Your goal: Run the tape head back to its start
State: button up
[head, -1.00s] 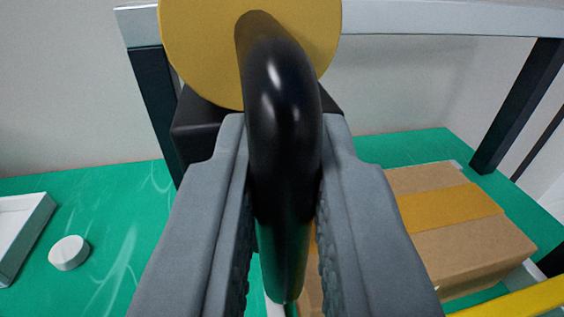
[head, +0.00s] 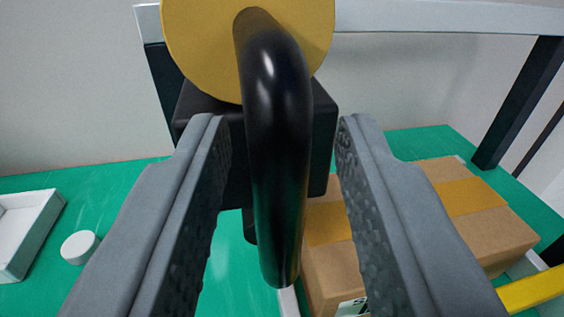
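The tape head is a black block (head: 322,130) with a round yellow tape roll (head: 200,45) on it. A black curved handle (head: 275,150) comes down from it toward me. My gripper (head: 285,135) is open, with one grey finger on each side of the handle and a gap on both sides. The head sits by a pale rail (head: 440,17). A cardboard box (head: 500,228) with a strip of yellow tape (head: 468,197) across its top lies below and to the right. My right finger hides part of the box.
A white round disc (head: 80,247) and a white tray (head: 25,230) lie on the green surface (head: 110,195) at left. Dark posts (head: 515,105) hold the rail at right. A yellow bar (head: 530,290) is at lower right.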

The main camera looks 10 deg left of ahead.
jog(key=s+d, duration=0.2)
jog(key=s, duration=1.4)
jog(key=shift+s, duration=0.35)
jog(key=s+r, duration=0.3)
jog(key=s, duration=0.6)
jog(key=s+r+m+h, duration=0.1)
jog(key=s+r, duration=0.2)
jog(key=s, duration=0.7)
jog(key=s+r+h, duration=0.1)
jog(key=s+r, duration=0.2)
jog(key=s, duration=0.6)
jog(key=shift+s+a+r, duration=0.2)
jog(key=shift+s+r, duration=0.15)
